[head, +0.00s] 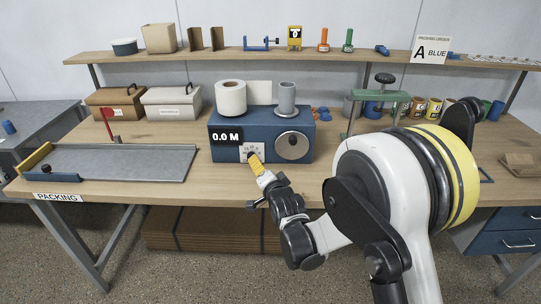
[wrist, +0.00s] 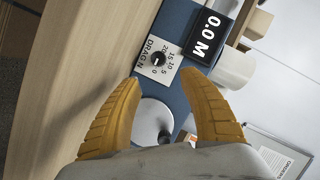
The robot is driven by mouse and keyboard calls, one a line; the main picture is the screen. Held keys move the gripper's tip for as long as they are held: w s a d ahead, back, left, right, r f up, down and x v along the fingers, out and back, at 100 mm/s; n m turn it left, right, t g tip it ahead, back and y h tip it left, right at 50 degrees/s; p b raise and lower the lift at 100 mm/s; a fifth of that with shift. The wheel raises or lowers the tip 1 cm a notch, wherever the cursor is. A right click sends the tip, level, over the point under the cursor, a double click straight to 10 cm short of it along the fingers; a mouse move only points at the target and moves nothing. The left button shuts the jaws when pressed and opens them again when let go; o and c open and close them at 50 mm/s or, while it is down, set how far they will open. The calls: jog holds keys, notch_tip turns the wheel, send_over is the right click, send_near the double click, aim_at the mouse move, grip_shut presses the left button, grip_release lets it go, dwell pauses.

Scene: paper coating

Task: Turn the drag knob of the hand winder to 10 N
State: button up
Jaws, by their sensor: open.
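The hand winder is a blue box (head: 262,128) on the bench, with a "0.0 M" display (head: 227,136) and a round silver disc (head: 292,146) on its front. Its white drag plate (wrist: 171,58) shows in the wrist view, marked "DRAG N" with numbers from 0 to 20. The small black drag knob (wrist: 157,59) sits on this plate; its pointer is too small to read surely. My gripper (head: 252,157) is in front of the plate in the head view, hiding the knob. In the wrist view my gripper (wrist: 163,84) has its yellow fingers apart and empty, with the knob beyond the tips.
A white roll (head: 231,98) and a grey cylinder (head: 287,100) stand on the winder. A grey tray (head: 120,163) lies to its left, and a green-topped press (head: 380,97) stands to its right. The bench front edge runs below the gripper.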

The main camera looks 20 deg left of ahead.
jog(key=shift+a+f, duration=0.3)
jog(key=shift+f, duration=0.1)
jog(key=shift+w+a+f, duration=0.15)
jog(key=b+x, duration=0.3)
jog(key=x, duration=0.7)
jog(key=shift+w+a+b, duration=0.1)
jog(key=shift+w+b, duration=0.05)
jog(key=shift+b, duration=0.15)
grip_shut()
